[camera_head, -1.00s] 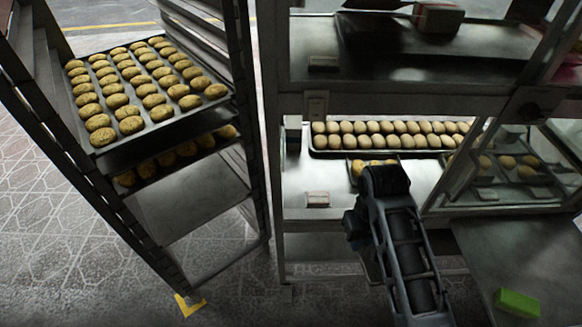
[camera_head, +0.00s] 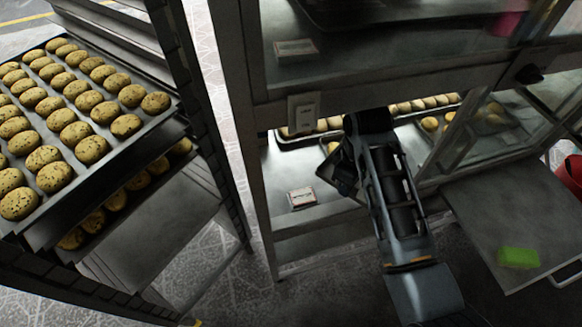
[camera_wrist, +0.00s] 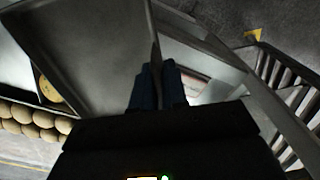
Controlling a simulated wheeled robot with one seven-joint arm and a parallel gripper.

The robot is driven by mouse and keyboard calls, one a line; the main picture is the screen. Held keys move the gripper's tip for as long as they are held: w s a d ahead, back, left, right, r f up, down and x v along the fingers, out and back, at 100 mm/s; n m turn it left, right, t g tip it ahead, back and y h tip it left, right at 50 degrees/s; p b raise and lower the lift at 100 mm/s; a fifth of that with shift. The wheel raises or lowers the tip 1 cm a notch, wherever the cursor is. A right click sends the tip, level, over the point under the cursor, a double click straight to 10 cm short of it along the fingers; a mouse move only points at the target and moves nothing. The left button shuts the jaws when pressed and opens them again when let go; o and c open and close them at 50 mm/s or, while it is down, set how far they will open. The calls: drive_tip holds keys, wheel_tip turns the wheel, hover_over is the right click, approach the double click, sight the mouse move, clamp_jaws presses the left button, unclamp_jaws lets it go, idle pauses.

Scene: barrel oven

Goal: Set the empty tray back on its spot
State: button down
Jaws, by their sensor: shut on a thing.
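My gripper (camera_wrist: 158,88) is shut, with a thin edge running between its two dark fingers in the wrist view. A bare grey metal sheet (camera_wrist: 95,55) lies beside that edge; it looks like the empty tray, with no bread on it. In the head view my gripper (camera_head: 345,168) is inside the open lower bay of the metal cabinet, above its shelf. The arm hides most of the fingers there, and I cannot make out the tray clearly. Its spot cannot be told from these frames.
A rack (camera_head: 205,130) with trays of cookies (camera_head: 60,135) stands at left. Rolls (camera_head: 425,104) lie at the back of the bay. A small box (camera_head: 301,197) is on the shelf. Glass panes and a side table (camera_head: 520,205) with a green block (camera_head: 518,257) are at right.

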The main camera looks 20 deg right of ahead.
drive_tip(key=d+n+b, duration=0.1)
drive_tip(key=d+n, duration=0.1)
drive_tip(key=n, duration=0.2)
drive_tip(key=w+d+n, duration=0.1)
drive_tip(key=d+n, duration=0.2)
drive_tip(key=n, duration=0.1)
drive_tip(key=w+d+n+b, duration=0.1)
drive_tip(key=d+n, duration=0.1)
drive_tip(key=n, duration=0.2)
drive_tip(key=shift+w+d+f+n+b, duration=0.1)
drive_tip(key=shift+d+f+n+b, duration=0.2)
drive_tip(key=shift+d, duration=0.1)
drive_tip(key=shift+w+d+r+n, duration=0.15)
drive_tip(key=shift+d+n, duration=0.5)
drive_tip(key=shift+n, duration=0.45)
drive_tip(key=w+a+f, duration=0.1)
drive_tip(key=w+a, duration=0.1)
drive_tip(key=a, duration=0.3)
drive_tip(key=w+a+f, duration=0.1)
drive_tip(key=w+a, duration=0.2)
drive_tip(key=a, duration=0.2)
drive_tip(key=w+a+f, duration=0.1)
drive_tip(key=w+a, duration=0.2)
drive_tip(key=a, duration=0.3)
drive_tip(key=shift+f, duration=0.25)
drive_tip(key=shift+d+f, duration=0.1)
drive_tip(key=shift+f, duration=0.4)
drive_tip(key=c, duration=1.2)
unclamp_jaws()
drive_tip(key=shift+o, duration=0.2)
